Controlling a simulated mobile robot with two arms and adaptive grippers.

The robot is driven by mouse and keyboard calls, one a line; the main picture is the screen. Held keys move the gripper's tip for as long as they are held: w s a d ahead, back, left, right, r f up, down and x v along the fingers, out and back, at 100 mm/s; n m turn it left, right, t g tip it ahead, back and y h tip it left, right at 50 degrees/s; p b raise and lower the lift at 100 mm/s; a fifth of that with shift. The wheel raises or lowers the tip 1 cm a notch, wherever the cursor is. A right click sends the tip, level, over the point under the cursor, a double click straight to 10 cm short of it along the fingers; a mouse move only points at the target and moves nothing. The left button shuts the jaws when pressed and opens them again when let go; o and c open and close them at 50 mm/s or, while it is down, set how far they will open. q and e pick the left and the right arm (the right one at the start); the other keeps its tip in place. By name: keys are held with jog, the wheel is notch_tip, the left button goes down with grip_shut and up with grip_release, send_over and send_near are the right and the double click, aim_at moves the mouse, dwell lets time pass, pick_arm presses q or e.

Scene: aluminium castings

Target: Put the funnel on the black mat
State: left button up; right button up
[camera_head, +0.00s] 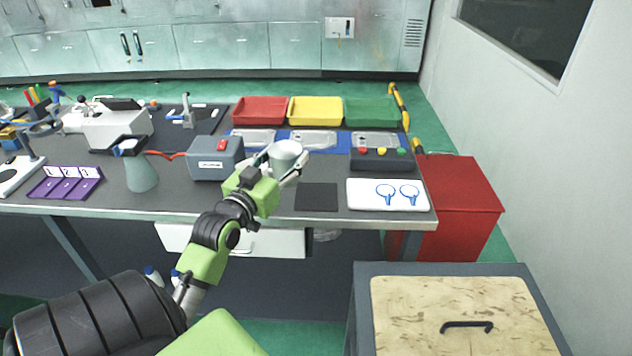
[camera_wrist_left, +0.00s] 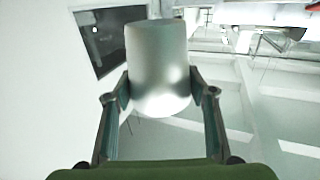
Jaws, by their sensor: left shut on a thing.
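The black mat (camera_head: 317,197) lies flat and bare near the table's front edge. My right gripper is not in view.
A white board with two blue outlines (camera_head: 388,195) lies right of the mat. A grey box with a red switch (camera_head: 215,160) stands left of the gripper. A panel with coloured buttons (camera_head: 383,159) and red, yellow and green trays (camera_head: 315,110) stand behind.

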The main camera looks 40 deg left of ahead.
pick_arm(q)
jog(key=shift+w+d+f+p, duration=0.1)
jog(key=shift+w+f+p, duration=0.05)
jog(key=shift+w+f, duration=2.6)
jog(key=shift+w+f+p, duration=0.15)
jog(key=shift+w+f, duration=2.25)
jog(key=shift+f, duration=0.5)
jog(key=shift+f, duration=0.15)
jog(key=o, duration=1.3)
jog(key=shift+c, duration=0.2)
jog(key=shift+r, duration=0.2)
jog(key=b+v, duration=0.1)
jog(key=v, duration=1.1)
